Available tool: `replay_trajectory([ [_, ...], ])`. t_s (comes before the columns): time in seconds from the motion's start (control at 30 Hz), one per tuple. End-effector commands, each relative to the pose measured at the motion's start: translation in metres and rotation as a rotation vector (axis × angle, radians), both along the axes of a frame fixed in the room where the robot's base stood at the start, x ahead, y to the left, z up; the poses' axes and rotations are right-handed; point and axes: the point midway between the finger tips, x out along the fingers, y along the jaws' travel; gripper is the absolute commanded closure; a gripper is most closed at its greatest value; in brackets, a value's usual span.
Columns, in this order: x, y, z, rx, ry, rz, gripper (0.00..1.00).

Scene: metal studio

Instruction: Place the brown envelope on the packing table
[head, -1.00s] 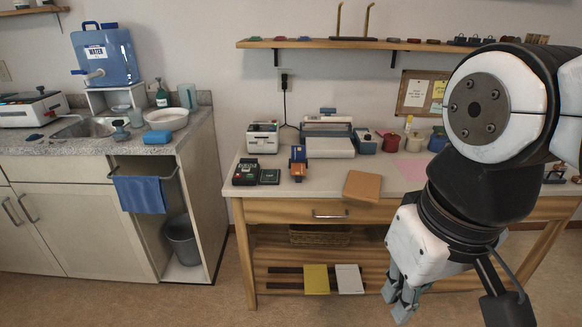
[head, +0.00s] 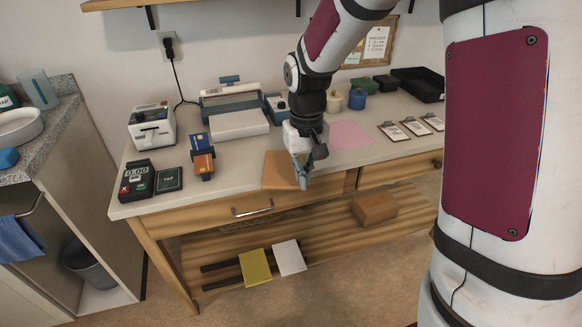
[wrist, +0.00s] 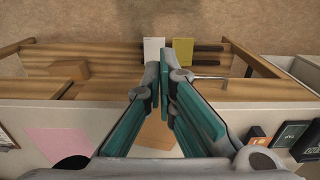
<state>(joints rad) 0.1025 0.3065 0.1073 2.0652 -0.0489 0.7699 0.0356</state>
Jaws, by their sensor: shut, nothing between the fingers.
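The brown envelope (head: 279,168) lies flat on the packing table (head: 232,180), close to its front edge. It also shows in the wrist view (wrist: 156,134), partly hidden behind my fingers. My gripper (head: 303,183) is at the envelope's right side by the table's front edge, fingers pointing down. In the wrist view my gripper's fingers (wrist: 161,72) are close together with nothing between them. I cannot tell whether they touch the envelope.
A card reader (head: 137,180), an orange-and-blue device (head: 202,160) and a printer (head: 236,110) stand left of and behind the envelope. A pink sheet (head: 350,134) and several clipboards (head: 413,126) lie to the right. A cardboard box (head: 374,207) sits on the lower shelf.

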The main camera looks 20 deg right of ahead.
Motion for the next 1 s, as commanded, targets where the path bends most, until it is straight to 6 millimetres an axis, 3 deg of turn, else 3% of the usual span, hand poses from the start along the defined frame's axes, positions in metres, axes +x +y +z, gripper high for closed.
replay_trajectory([
  [0.27, 0.003, 0.0, -0.027, 0.002, 0.006, 0.001, 1.0],
  [0.7, 0.003, 0.0, -0.111, 0.002, 0.006, 0.001, 1.0],
  [0.8, 0.023, 0.0, -0.106, 0.002, 0.0, 0.001, 1.0],
  [1.0, 0.04, 0.0, -0.105, 0.002, 0.001, 0.001, 1.0],
])
